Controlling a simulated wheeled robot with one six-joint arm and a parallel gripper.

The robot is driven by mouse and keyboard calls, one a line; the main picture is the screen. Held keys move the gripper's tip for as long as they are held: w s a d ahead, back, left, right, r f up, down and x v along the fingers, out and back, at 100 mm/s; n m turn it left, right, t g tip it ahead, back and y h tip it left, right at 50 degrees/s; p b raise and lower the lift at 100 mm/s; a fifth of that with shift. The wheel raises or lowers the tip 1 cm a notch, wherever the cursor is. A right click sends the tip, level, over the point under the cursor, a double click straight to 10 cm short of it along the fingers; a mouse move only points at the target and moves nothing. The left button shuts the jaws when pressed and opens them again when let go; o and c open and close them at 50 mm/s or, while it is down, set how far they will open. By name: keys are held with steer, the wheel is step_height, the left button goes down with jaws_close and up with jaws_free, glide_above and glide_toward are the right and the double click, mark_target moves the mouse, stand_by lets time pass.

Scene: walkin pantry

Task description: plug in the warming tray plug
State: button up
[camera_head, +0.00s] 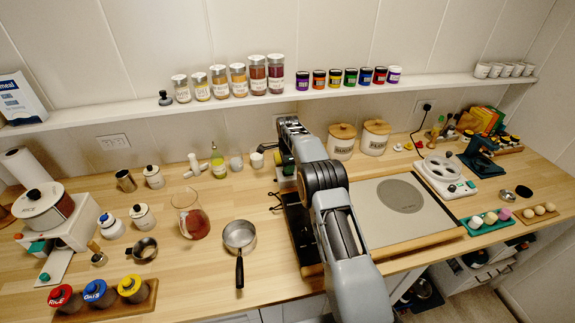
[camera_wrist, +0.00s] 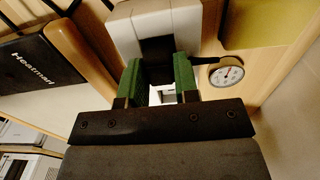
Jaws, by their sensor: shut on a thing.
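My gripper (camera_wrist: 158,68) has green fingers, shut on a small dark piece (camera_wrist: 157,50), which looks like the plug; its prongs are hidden. In the head view my gripper (camera_head: 284,166) is low over the counter, behind the black unit, and mostly covered by my arm. The black unit, apparently the warming tray (camera_head: 298,222), lies left of my arm. A black slab with white lettering (camera_wrist: 34,70) shows at left in the wrist view. A wall outlet (camera_head: 113,141) at left is empty. Another outlet (camera_head: 426,106) at right has a black plug and cord. A plate behind my arm is mostly hidden.
A shelf (camera_head: 250,100) with spice jars runs above. Canisters (camera_head: 342,140) stand right of my gripper; an oil bottle (camera_head: 218,163) and cups stand left. A pan (camera_head: 240,237) and a glass carafe (camera_head: 190,215) are in front. A round dial (camera_wrist: 227,74) is beside my fingers.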

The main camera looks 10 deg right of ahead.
steer(key=shift+f, duration=0.1)
steer(key=shift+f, duration=0.1)
steer(key=o, duration=0.9)
